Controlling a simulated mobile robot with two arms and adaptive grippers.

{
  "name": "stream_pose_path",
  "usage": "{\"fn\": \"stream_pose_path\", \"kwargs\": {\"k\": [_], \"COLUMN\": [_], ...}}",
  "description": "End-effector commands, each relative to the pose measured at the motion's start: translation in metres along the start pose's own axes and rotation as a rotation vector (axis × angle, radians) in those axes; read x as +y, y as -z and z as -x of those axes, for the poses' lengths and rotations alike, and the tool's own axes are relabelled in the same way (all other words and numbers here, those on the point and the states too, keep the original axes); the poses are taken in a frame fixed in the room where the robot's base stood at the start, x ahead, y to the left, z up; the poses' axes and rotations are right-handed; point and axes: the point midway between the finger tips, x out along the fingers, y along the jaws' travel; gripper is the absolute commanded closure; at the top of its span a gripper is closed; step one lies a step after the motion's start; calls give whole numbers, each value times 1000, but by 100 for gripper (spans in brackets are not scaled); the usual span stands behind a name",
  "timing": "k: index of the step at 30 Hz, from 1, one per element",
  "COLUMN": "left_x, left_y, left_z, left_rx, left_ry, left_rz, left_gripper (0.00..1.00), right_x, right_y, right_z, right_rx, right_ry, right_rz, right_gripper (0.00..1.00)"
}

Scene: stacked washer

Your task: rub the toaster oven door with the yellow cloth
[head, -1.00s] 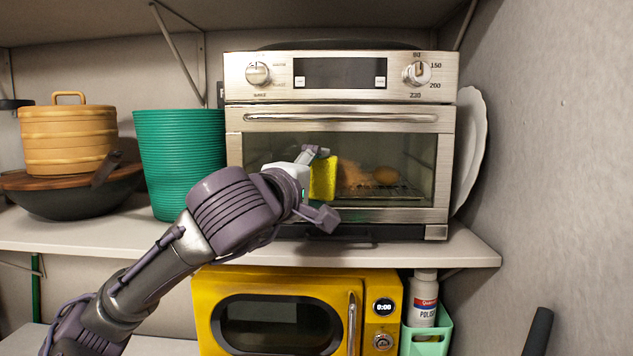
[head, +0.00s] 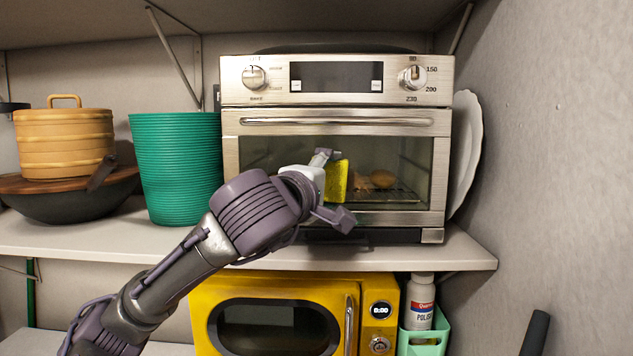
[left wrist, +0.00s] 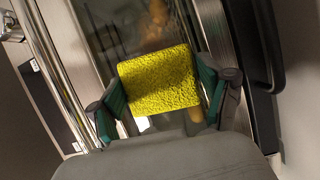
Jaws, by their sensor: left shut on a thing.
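The silver toaster oven (head: 337,100) stands on the shelf, with its glass door (head: 410,160) closed and food visible behind the glass. My left gripper (head: 333,183) is in front of the lower middle of the door. It is shut on the yellow cloth (head: 337,180), a rough-textured pad whose face is turned to the door. In the left wrist view the cloth (left wrist: 160,80) sits between the two fingers, in front of the door glass (left wrist: 110,35). I cannot tell whether the cloth touches the glass. My right gripper is not in view.
A green ribbed bin (head: 177,165) stands left of the oven, beside a wok (head: 70,203) with a bamboo steamer (head: 65,140). A white plate (head: 464,150) leans at the oven's right. A yellow microwave (head: 275,325) and polish bottle (head: 420,302) are below the shelf.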

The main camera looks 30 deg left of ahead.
Motion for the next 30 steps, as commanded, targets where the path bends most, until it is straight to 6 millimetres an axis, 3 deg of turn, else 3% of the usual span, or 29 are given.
{"fn": "stream_pose_path", "kwargs": {"k": [30], "left_x": [4], "left_y": [-54], "left_z": [-26], "left_rx": [-1], "left_ry": [0], "left_rz": [0], "left_gripper": [50], "right_x": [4], "right_y": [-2], "right_z": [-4], "right_rx": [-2], "right_ry": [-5], "right_rz": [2], "right_gripper": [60]}}
